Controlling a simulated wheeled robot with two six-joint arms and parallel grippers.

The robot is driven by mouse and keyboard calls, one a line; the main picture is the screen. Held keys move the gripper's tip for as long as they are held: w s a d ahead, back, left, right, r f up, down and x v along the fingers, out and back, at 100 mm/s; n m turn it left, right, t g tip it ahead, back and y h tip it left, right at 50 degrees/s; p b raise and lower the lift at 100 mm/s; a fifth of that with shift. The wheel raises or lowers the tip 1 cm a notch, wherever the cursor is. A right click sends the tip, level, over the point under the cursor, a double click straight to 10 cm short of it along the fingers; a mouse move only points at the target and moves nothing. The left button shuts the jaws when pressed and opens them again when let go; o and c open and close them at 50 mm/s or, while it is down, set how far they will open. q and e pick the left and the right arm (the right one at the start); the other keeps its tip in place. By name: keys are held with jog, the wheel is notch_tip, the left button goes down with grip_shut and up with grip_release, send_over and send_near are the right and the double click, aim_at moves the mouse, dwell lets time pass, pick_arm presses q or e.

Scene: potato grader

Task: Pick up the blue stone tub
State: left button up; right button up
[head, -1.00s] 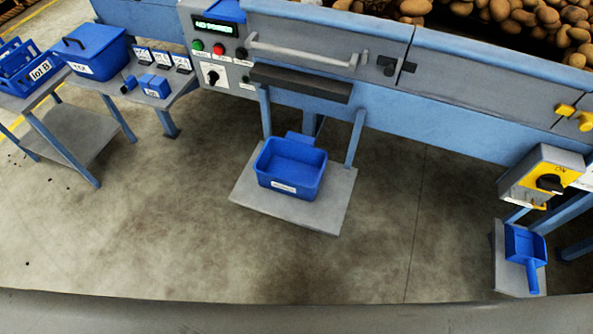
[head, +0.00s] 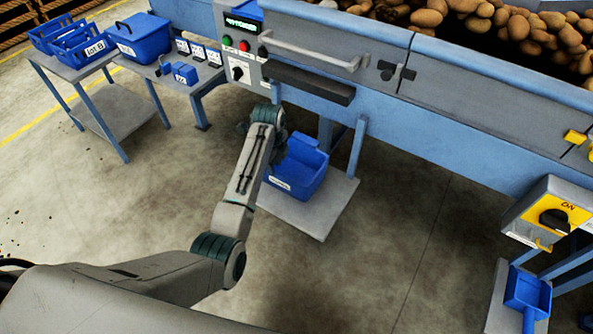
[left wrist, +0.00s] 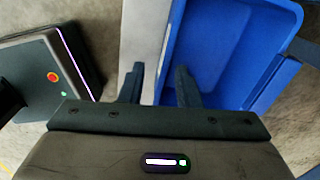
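The blue stone tub (head: 304,172) stands upright on a low grey shelf (head: 318,212) under the machine. My left arm hides its left part in the head view. In the left wrist view the tub (left wrist: 222,50) fills the upper right, and its inside looks empty. My left gripper (left wrist: 160,82) is open. Its two fingers appear on either side of the tub's near rim line, with nothing visibly clamped; I cannot tell how far above the rim they are. In the head view my left wrist hides the fingers. My right gripper is not in view.
The blue machine front with its bar handle (head: 310,50) and dark ledge (head: 308,84) overhangs the shelf. A side table with a lidded blue box (head: 140,38) is at left. A blue scoop (head: 527,292) is at lower right. The floor between is clear.

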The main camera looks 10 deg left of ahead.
pick_arm(q)
jog(key=w+r+m, duration=0.1)
jog(key=w, duration=0.1)
send_over(280, 190)
notch_tip(280, 190, down, 10)
jog(key=shift+r+b, duration=0.1)
jog(key=shift+b, duration=0.25)
jog(key=shift+w+f, duration=0.1)
jog(key=shift+f, duration=0.15)
jog(key=shift+r, duration=0.1)
grip_shut()
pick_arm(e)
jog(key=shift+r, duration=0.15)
